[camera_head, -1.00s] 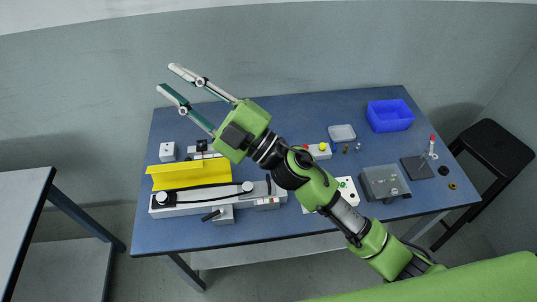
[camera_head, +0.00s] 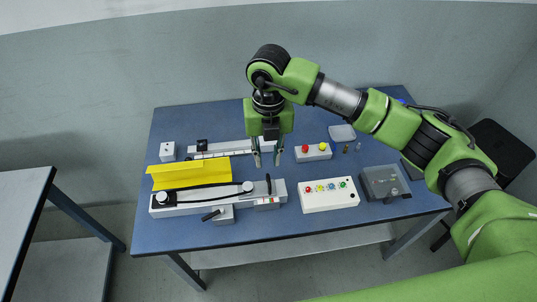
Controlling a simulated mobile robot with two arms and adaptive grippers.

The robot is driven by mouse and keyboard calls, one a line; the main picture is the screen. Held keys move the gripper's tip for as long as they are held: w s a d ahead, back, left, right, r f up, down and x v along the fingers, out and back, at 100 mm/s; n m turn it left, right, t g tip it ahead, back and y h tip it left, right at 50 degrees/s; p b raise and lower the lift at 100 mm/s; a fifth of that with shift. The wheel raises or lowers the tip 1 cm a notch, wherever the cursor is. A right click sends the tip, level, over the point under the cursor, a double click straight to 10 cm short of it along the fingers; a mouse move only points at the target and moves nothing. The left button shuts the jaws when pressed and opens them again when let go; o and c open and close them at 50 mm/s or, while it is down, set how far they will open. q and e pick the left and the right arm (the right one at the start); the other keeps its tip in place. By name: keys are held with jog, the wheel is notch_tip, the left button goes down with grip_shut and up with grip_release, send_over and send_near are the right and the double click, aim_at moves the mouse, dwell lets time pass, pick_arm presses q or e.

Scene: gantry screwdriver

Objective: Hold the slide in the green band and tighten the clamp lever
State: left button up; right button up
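A grey belt-drive unit (camera_head: 190,211) with two round pulleys and a black belt lies at the front left of the blue table. A dark upright handle (camera_head: 268,184) stands at its right end, above a small strip (camera_head: 269,200) with red and green marks. A black lever (camera_head: 211,215) sticks out at the front of a grey block; I cannot tell which of the two is the clamp lever. My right gripper (camera_head: 267,164) points down with its fingers apart and nothing between them, behind the upright handle. The slide's place in the green band is too small to read.
A yellow guard (camera_head: 190,173) stands behind the belt. A pale rail (camera_head: 225,149) lies behind it. A button box (camera_head: 312,152), a white panel with coloured buttons (camera_head: 329,195) and a grey clear-lidded box (camera_head: 385,183) sit to the right.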

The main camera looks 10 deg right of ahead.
aim_at(269, 179)
jog(key=shift+w+d+f, duration=0.1)
jog(key=shift+d+f, duration=0.05)
jog(key=shift+d, duration=0.1)
notch_tip(269, 179, down, 9)
jog(key=b, duration=0.6)
jog(key=shift+a, duration=0.1)
jog(key=shift+r, duration=0.2)
grip_shut()
dwell(0.7)
